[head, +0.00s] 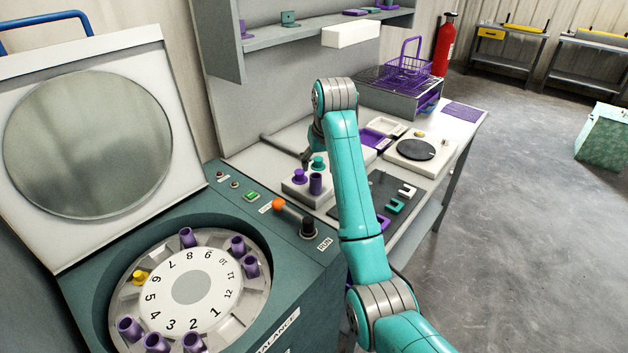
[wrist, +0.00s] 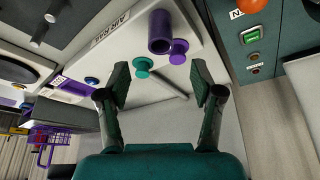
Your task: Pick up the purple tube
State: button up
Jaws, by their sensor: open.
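A purple tube (head: 315,184) stands upright, open end up, on a white block (head: 296,190) on the bench. It also shows in the wrist view (wrist: 160,32), at the top, beyond my fingertips. A purple cap-like piece (head: 299,176) and a green one (head: 318,163) are close beside it. More purple tubes (head: 130,328) sit in the numbered rotor of the centrifuge (head: 187,287). My gripper (wrist: 161,80) is open with nothing between its fingers.
The centrifuge's lid (head: 88,150) stands open at left. Its front panel has an orange-topped lever (head: 279,204) and a black knob (head: 308,228) near the block. A dark mat (head: 385,196), a round-plated device (head: 416,150) and a purple wire basket (head: 404,70) stand to the right.

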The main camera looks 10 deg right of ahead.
aim_at(316, 177)
jog(key=shift+x, duration=4.25)
grip_shut()
